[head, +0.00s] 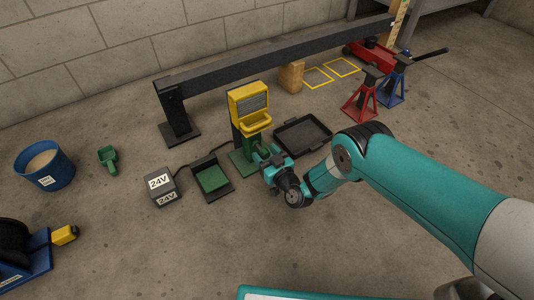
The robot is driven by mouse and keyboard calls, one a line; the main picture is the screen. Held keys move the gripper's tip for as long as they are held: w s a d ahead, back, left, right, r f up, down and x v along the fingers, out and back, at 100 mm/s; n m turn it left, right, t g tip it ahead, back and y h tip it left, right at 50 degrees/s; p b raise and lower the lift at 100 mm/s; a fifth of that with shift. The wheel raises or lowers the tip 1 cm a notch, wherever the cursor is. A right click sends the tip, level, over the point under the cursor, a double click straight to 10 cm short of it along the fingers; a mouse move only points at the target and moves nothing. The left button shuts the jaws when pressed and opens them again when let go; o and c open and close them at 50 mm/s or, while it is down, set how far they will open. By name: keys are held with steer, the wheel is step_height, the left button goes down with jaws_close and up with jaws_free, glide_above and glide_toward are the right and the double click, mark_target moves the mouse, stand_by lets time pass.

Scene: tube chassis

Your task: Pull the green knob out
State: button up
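A yellow box unit (249,104) with a grey front panel and a yellow lip stands on a green post and base (241,159) in the middle of the floor. My gripper (265,156) is at the lower right side of this unit, close against its green part. I cannot make out the green knob as a separate shape; the gripper covers the spot at the post. The fingers are small and partly hidden, so I cannot tell whether they are open, shut or touching the green part.
A black tray (303,134) lies right of the unit. A dark pad with a green top (212,179) and a grey 24V box (160,184) lie left. A long dark beam (270,68) runs behind. Red (361,98) and blue (393,86) stands are at right.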

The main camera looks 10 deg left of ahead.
steer(key=shift+s+d+r+p, duration=0.15)
steer(key=shift+s+d+p, duration=0.2)
steer(key=shift+p, duration=0.5)
steer(key=p+v, duration=1.3)
steer(key=v, duration=0.3)
steer(key=shift+s+p, duration=0.25)
steer(key=shift+p, duration=0.05)
steer(key=shift+w, duration=0.1)
